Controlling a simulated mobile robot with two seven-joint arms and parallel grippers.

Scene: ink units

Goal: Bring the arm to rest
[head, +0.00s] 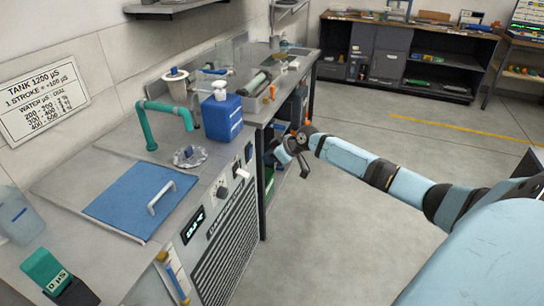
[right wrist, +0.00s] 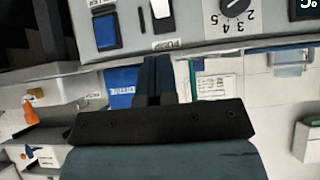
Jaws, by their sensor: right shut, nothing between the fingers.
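My right arm (head: 390,178) comes in from the right, light blue with dark joints. It reaches across the open floor to the front of the counter. My right gripper (head: 279,156) is beside the counter's front, near the open shelf bay. In the right wrist view its dark fingers (right wrist: 153,78) are together with nothing between them. The wrist view looks upside down at the control panel (right wrist: 170,22) with its knob and switches, which lies just beyond the fingertips. My left gripper is not in view.
The counter holds a blue lidded panel (head: 115,205), a teal pipe (head: 148,128), a blue container (head: 222,118) and a clear disc (head: 190,156). A teal meter (head: 45,270) stands at the lower left. Dark cabinets (head: 400,55) line the back. The floor (head: 340,230) is clear.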

